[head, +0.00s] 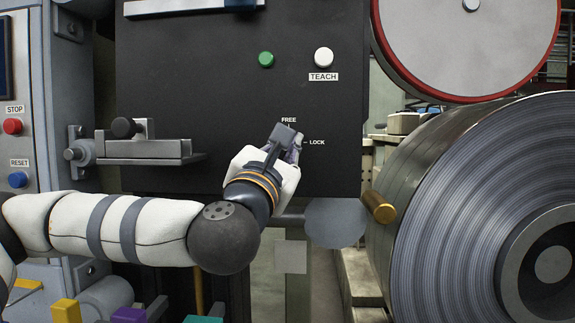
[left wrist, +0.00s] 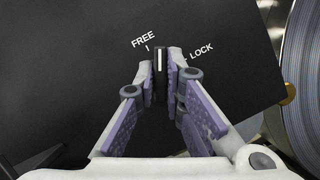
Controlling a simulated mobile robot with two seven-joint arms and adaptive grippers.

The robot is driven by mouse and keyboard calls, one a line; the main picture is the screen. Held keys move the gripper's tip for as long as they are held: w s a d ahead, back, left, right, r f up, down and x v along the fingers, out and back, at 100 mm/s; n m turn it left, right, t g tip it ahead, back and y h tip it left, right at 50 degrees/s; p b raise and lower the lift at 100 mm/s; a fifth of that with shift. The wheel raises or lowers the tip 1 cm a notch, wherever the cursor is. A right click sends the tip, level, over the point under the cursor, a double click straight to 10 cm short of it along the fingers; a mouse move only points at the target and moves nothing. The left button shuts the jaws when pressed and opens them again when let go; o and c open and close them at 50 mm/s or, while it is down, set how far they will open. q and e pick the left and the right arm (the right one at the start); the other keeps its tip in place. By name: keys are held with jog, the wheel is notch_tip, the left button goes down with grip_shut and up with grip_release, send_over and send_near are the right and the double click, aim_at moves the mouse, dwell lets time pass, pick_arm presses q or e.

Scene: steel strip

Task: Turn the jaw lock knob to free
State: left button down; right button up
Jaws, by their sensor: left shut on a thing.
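The jaw lock knob (left wrist: 160,67) is a small dark knob with a white pointer line on the black panel. In the left wrist view its line points between the FREE tick (left wrist: 148,47) and the LOCK tick (left wrist: 183,58), closer to the FREE direction. My left gripper (left wrist: 161,68) is shut on the knob, one finger on each side. In the head view my left gripper (head: 292,141) reaches up to the panel just below the FREE label (head: 288,120) and left of the LOCK label (head: 317,142). It hides most of the knob there. My right gripper is out of view.
The black panel (head: 200,90) carries a green button (head: 266,59) and a white TEACH button (head: 324,57) above the knob. A clamp-like bracket (head: 150,150) juts out at left. A large steel coil (head: 440,180) stands close at right, beside a brass-coloured rod end (head: 380,207).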

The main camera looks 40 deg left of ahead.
pick_arm(q)
jog(key=shift+r+n+g+y+b, duration=0.1)
jog(key=shift+n+g+y+b, duration=0.15)
jog(key=shift+n+y+b, duration=0.8)
jog(key=shift+f+n+g+y+b, duration=0.15)
jog(key=shift+n+y+b, duration=0.3)
jog(key=shift+n, duration=1.1)
jog(key=shift+r+n+g+y+b, duration=0.15)
jog(key=shift+n+g+y+b, duration=0.15)
jog(key=shift+n+y+b, duration=0.75)
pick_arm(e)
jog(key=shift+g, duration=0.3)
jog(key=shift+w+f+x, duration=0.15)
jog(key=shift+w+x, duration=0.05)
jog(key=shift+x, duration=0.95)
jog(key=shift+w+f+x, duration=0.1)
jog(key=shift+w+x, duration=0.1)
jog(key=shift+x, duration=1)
pick_arm(q)
jog(key=shift+n+h, duration=0.45)
jog(key=shift+n, duration=0.1)
jog(key=c, duration=1.7)
grip_release()
jog(key=shift+w, duration=0.1)
jog(key=v, duration=0.7)
jog(key=shift+s+d, duration=0.2)
